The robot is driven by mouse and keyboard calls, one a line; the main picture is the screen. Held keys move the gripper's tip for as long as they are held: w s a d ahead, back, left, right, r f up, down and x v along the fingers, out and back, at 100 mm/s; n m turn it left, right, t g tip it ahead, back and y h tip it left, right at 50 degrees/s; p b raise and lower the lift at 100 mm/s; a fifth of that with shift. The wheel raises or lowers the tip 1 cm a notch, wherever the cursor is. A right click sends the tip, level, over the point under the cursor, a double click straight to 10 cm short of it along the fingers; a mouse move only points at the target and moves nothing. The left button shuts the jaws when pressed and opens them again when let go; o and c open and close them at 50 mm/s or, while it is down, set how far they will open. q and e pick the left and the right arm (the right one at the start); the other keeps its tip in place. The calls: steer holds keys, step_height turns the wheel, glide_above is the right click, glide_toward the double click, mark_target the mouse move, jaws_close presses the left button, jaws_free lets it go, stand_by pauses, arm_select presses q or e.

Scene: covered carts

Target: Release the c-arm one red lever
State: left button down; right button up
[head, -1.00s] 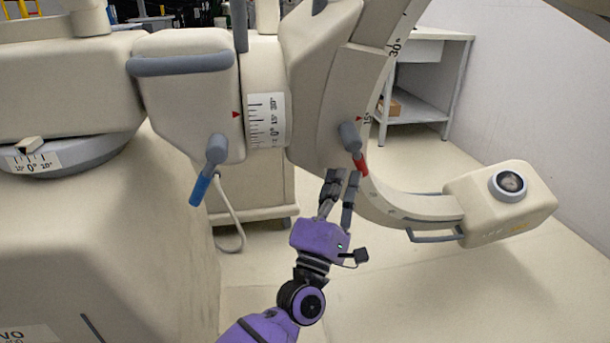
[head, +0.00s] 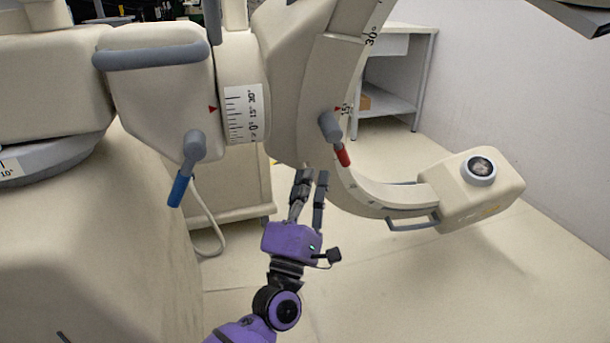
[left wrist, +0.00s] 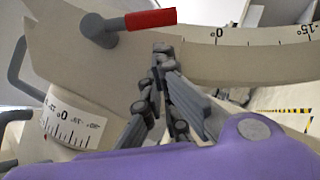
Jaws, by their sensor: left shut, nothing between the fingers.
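The c-arm's red lever (head: 343,154) hangs from a grey pivot on the cream c-arm body (head: 305,95), its red tip pointing down and slightly right. In the left wrist view the red lever (left wrist: 150,19) lies almost level near the top, its tip to the right. My purple left gripper (head: 312,175) is below and left of the lever, apart from it. Its dark fingers are shut and empty. In the left wrist view the fingertips (left wrist: 163,48) sit just below the red tip, with a gap. My right gripper is not in view.
A blue lever (head: 178,190) hangs to the left on the c-arm's support. The curved arm ends in a cream box (head: 490,205) at the right. A white table (head: 390,105) stands behind by the wall. The floor at lower right is clear.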

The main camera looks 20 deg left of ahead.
arm_select(q)
steer(key=v, duration=1)
steer(key=shift+s+a+p, duration=0.3)
steer(key=shift+s+p, duration=0.05)
steer(key=shift+s, duration=0.05)
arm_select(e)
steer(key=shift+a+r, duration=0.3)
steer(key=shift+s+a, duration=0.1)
